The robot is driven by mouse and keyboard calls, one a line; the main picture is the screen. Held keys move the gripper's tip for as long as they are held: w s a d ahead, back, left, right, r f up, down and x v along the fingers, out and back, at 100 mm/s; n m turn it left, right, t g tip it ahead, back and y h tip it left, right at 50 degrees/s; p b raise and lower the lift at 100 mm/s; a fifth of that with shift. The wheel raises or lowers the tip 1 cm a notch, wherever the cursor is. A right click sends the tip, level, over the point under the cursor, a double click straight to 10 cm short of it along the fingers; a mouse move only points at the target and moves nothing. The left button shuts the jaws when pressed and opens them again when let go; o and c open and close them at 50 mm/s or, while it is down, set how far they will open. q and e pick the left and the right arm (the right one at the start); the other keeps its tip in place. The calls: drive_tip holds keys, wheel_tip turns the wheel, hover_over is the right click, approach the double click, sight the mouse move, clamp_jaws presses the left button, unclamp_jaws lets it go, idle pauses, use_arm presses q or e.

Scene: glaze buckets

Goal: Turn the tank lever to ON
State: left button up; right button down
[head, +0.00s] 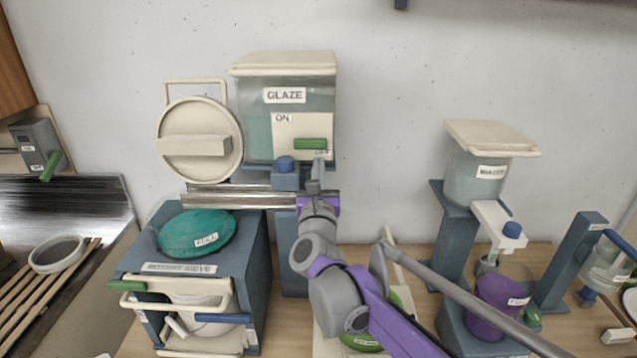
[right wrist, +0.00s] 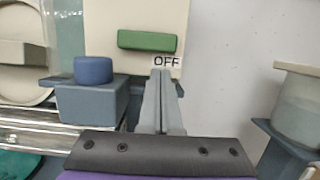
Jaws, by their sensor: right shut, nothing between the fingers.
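The glaze tank (head: 256,110) stands at the back, with a cream lever plate marked ON above and OFF below. The green tank lever (head: 310,144) lies level at the right of the plate, just above the OFF label; it also shows in the right wrist view (right wrist: 147,41). My right gripper (head: 316,166) is shut and empty. In the right wrist view its fingertips (right wrist: 161,74) point up just below the lever, close to the OFF label; I cannot tell whether they touch the plate. My left gripper is not in view.
A blue knob (head: 286,164) sits left of my right fingers, under the tank. The rotary sieve (head: 190,268) with a teal lid stands at front left. The water tank (head: 474,178) and a purple bucket (head: 493,312) are to the right. Bare wall lies between the tanks.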

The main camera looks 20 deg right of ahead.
drive_tip(key=shift+r, duration=0.75)
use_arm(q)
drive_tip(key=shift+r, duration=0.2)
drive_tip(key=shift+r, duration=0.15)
use_arm(e)
drive_tip(key=shift+a+r, duration=0.1)
drive_tip(key=shift+d+n, duration=0.25)
drive_tip(key=shift+n, duration=0.25)
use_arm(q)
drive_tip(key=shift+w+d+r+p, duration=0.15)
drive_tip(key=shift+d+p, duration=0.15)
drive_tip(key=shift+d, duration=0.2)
use_arm(e)
drive_tip(key=shift+s+a+r, duration=0.1)
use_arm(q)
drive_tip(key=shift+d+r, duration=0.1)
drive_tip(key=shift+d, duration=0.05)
use_arm(e)
drive_tip(key=shift+n+y, duration=0.3)
drive_tip(key=shift+y, duration=0.1)
